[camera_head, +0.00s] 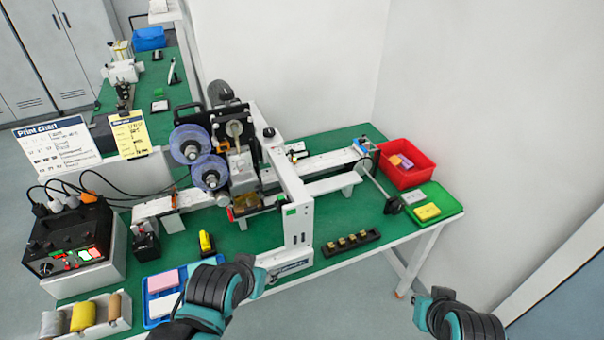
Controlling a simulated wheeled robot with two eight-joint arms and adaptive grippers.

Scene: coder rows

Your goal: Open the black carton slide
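A coding machine (232,150) with two clear blue reels stands on the green-topped table (340,205). I cannot tell for certain which part is the black carton slide. A low black holder (350,244) with several brass-coloured pieces lies near the front edge, and a small black unit (146,246) sits left of the machine. My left gripper (250,270) is over the front edge, near the machine's white base, apart from the black holder. My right gripper (438,297) is off the table at the lower right. The fingers of both are too unclear to judge.
A red bin (424,178) and a green tray (450,205) stand at the right end. A blue tray (150,284), a white box of rolls (115,322) and a black control box (72,243) with cables are at left. White walls rise behind.

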